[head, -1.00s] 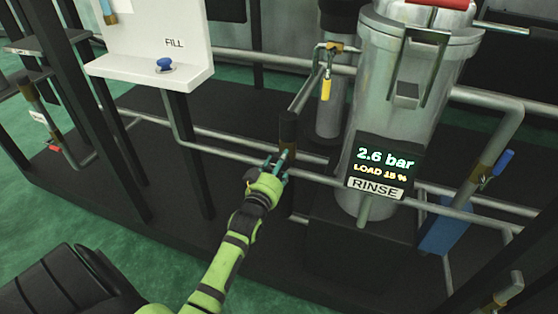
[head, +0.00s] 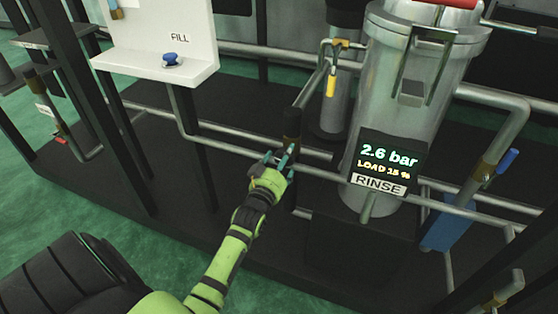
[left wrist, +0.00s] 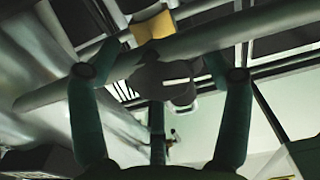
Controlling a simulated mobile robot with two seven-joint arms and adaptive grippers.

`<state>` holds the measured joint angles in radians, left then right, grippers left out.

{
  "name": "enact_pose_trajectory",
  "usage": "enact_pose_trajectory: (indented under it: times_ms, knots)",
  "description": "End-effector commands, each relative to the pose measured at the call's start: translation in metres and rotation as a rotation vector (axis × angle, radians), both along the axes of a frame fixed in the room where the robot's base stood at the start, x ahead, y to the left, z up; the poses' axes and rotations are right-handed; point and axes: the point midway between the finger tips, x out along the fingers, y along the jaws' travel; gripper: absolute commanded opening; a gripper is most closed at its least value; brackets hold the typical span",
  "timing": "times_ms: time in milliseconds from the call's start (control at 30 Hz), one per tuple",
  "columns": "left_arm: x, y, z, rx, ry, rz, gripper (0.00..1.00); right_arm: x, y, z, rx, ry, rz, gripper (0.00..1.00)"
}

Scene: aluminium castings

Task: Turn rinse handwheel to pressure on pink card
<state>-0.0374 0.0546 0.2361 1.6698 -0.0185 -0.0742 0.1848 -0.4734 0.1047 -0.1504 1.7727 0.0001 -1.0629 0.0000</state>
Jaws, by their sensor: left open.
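The rinse display (head: 386,160) on the grey vessel reads 2.6 bar in green, with a yellow load line and a RINSE label below it. My left gripper (head: 279,158) is at the pipework left of the display, just below a dark upright fitting (head: 291,124). In the left wrist view my left gripper (left wrist: 158,78) is open, its teal fingers spread around a dark round knob (left wrist: 164,82) with a pale line. This may be the rinse handwheel; I cannot tell whether the fingers touch it. No pink card shows. My right gripper is out of view.
A pipe (left wrist: 215,35) with a brass fitting (left wrist: 153,27) crosses close to the fingers. A white FILL panel (head: 150,35) with a blue knob (head: 172,60) stands at left. A yellow-handled valve (head: 331,86) and a blue-handled valve (head: 508,160) flank the vessel (head: 408,100).

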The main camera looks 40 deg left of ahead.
Motion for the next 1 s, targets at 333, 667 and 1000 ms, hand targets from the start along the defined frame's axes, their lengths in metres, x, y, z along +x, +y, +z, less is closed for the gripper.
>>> enact_pose_trajectory:
  times_ms: [333, 667, 1000]
  knots:
    - [-0.061, -0.014, -0.001, -0.001, 0.003, 0.001, 0.78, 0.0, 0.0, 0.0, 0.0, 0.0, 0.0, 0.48]
    - [-0.109, -0.026, 0.0, 0.0, 0.0, 0.0, 0.78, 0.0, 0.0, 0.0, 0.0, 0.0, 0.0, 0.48]
    - [-0.114, -0.027, 0.001, 0.0, -0.002, 0.0, 0.78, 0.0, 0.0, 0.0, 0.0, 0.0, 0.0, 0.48]
